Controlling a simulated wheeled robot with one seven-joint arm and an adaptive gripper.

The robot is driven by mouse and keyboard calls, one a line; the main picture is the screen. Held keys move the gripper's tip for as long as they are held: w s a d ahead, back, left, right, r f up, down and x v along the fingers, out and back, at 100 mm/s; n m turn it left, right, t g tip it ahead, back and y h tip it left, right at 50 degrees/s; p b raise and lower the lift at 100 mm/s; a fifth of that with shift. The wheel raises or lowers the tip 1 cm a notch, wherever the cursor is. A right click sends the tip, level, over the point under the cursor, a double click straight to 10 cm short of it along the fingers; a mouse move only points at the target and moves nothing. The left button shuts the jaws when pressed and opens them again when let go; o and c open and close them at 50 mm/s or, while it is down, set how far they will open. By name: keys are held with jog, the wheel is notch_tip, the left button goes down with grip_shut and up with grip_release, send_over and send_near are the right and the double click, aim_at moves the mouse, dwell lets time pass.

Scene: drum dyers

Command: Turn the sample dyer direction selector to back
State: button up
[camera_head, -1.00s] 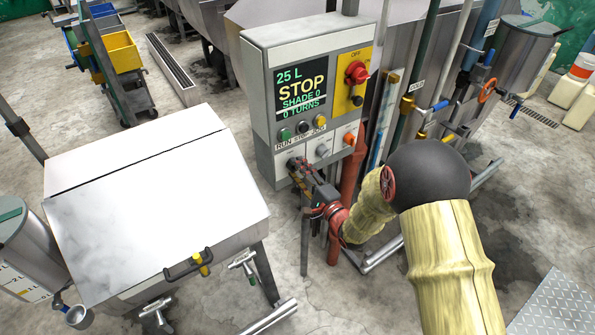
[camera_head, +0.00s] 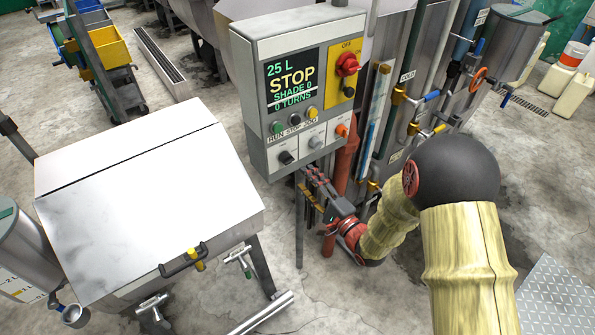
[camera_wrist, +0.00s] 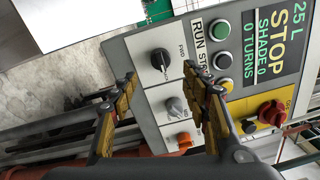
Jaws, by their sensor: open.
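In the wrist view my gripper's two fingers (camera_wrist: 160,84) stand either side of the knob row, with the black knob beyond the tips.
A grey knob (camera_head: 316,142) and an orange knob (camera_head: 341,131) sit beside the black one. Above are buttons and a screen (camera_head: 292,80) reading STOP, with a red switch (camera_head: 347,64). Pipes (camera_head: 342,165) stand right of the panel. A metal-lidded machine (camera_head: 150,200) is at left.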

jog(key=shift+v, duration=1.55)
